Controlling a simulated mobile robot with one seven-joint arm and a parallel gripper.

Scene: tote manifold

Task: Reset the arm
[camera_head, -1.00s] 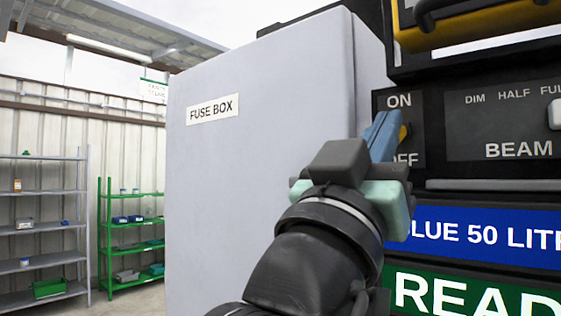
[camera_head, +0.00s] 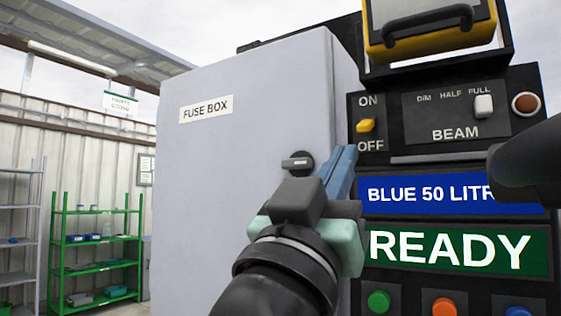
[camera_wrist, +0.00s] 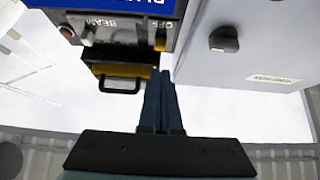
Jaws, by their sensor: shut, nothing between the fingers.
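My gripper (camera_head: 343,163) is in the middle of the head view, in front of the panel's left edge and the fuse box's right side. Its blue fingers are together with nothing between them. In the wrist view the gripper (camera_wrist: 160,75) points up the picture between the panel and the fuse box. The fingers look clear of both, though depth is hard to judge. My dark arm comes up from the bottom of the head view.
The grey fuse box (camera_head: 235,220) has a dark knob (camera_head: 297,162). The black panel carries a yellow ON/OFF switch (camera_head: 365,126), a BEAM slider (camera_head: 484,106), a READY sign (camera_head: 450,250) and coloured buttons. Green shelves (camera_head: 97,240) stand far left.

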